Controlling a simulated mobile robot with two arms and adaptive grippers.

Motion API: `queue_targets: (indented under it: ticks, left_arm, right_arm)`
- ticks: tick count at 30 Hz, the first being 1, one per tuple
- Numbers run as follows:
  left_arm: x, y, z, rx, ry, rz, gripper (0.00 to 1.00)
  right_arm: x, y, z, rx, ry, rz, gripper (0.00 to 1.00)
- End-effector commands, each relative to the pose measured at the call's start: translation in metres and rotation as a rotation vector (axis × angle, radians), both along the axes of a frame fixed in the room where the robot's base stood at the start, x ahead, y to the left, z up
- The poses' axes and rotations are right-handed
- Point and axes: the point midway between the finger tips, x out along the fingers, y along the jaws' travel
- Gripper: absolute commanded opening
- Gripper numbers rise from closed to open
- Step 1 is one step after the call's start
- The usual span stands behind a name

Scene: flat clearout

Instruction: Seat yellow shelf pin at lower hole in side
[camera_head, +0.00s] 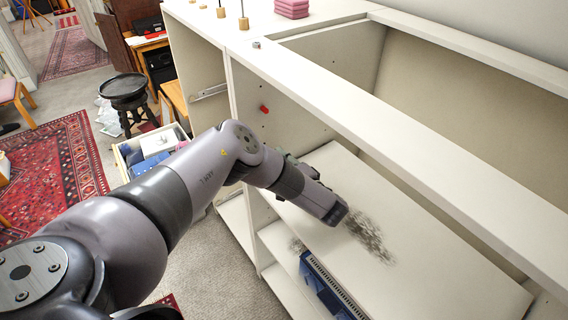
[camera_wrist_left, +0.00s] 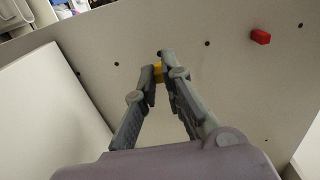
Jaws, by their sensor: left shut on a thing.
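In the left wrist view my left gripper (camera_wrist_left: 160,68) is shut on the small yellow shelf pin (camera_wrist_left: 158,74), mostly covered by the fingertips. The pin is held close to the pale side panel (camera_wrist_left: 225,80), which has several dark holes. One hole lies just beside the fingertips; I cannot tell whether the pin touches or enters it. In the head view the panel (camera_head: 285,125) shows behind my left arm, which hides the pin and most of the gripper. My right gripper is not in view.
A red pin (camera_wrist_left: 260,37) sticks out of the panel; it also shows in the head view (camera_head: 264,109). A white board (camera_head: 420,240) with a dark smudge lies inside the cabinet below my wrist. The cabinet's front rail (camera_head: 400,145) runs above it. Blue items (camera_head: 320,285) lie lower down.

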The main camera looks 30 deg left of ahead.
Motion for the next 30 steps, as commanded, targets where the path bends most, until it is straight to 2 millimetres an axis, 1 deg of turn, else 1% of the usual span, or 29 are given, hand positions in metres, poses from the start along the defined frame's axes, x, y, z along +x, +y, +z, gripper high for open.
queue_targets:
  ticks: [3, 9, 15, 30]
  left_arm:
    - [0.004, 0.009, 0.0, 0.001, 0.0, 0.0, 0.0]
    - [0.007, 0.017, 0.0, 0.0, 0.0, 0.001, 0.0]
    - [0.007, 0.018, 0.0, -0.001, 0.0, 0.0, 0.0]
    - [0.007, 0.018, 0.001, 0.0, 0.001, -0.001, 0.0]
  right_arm:
    - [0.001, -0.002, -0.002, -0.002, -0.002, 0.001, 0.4]
    - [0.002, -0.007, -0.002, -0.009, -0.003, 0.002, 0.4]
    - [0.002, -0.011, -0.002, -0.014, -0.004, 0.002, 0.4]
    - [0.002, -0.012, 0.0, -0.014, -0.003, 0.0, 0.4]
